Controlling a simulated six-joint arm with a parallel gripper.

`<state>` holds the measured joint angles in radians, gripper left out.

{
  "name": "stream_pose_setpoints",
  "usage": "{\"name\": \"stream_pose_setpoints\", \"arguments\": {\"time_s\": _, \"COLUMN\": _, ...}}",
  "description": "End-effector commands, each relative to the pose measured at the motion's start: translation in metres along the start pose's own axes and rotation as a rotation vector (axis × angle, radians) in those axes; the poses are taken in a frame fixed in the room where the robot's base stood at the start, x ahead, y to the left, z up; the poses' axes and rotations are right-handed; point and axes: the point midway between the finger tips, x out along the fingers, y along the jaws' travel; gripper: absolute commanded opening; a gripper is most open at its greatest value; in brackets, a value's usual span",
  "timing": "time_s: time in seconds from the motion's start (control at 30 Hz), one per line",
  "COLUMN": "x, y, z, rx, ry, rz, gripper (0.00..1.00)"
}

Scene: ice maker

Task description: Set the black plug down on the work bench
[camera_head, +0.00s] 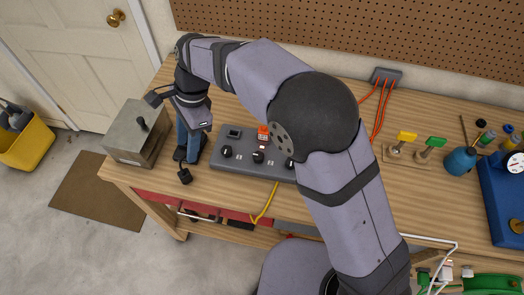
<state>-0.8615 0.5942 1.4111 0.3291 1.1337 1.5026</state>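A small black block that looks like the black plug (185,177) is near the front edge of the bench, below and apart from my gripper. It appears to rest on the bench top, though any small gap under it is hard to tell.
A grey metal box with a black-knobbed lever (136,138) stands left of my gripper. A grey control panel (240,160) with knobs and a red switch lies to the right. My arm spans the middle. Yellow and green handled tools (405,137) stand farther right.

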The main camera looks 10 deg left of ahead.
Motion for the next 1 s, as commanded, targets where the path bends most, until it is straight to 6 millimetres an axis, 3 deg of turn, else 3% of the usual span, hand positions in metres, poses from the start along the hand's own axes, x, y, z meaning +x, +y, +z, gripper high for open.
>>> {"name": "stream_pose_setpoints", "arguments": {"time_s": 0.17, "x": -0.013, "y": 0.011, "z": -0.041, "rx": -0.045, "ry": 0.029, "rz": -0.019, "gripper": 0.4}}
{"name": "stream_pose_setpoints", "arguments": {"time_s": 0.27, "x": -0.026, "y": 0.031, "z": -0.085, "rx": -0.108, "ry": 0.066, "rz": -0.033, "gripper": 0.4}}
{"name": "stream_pose_setpoints", "arguments": {"time_s": 0.37, "x": -0.04, "y": 0.066, "z": -0.139, "rx": -0.195, "ry": 0.115, "rz": -0.04, "gripper": 0.4}}
{"name": "stream_pose_setpoints", "arguments": {"time_s": 0.5, "x": -0.053, "y": 0.135, "z": -0.206, "rx": -0.347, "ry": 0.19, "rz": -0.024, "gripper": 0.4}}
{"name": "stream_pose_setpoints", "arguments": {"time_s": 0.6, "x": -0.054, "y": 0.19, "z": -0.238, "rx": -0.46, "ry": 0.232, "rz": 0.006, "gripper": 0.4}}
{"name": "stream_pose_setpoints", "arguments": {"time_s": 0.8, "x": -0.045, "y": 0.28, "z": -0.265, "rx": -0.648, "ry": 0.275, "rz": 0.072, "gripper": 0.4}}
{"name": "stream_pose_setpoints", "arguments": {"time_s": 1.0, "x": -0.035, "y": 0.323, "z": -0.268, "rx": -0.752, "ry": 0.283, "rz": 0.112, "gripper": 0.4}}
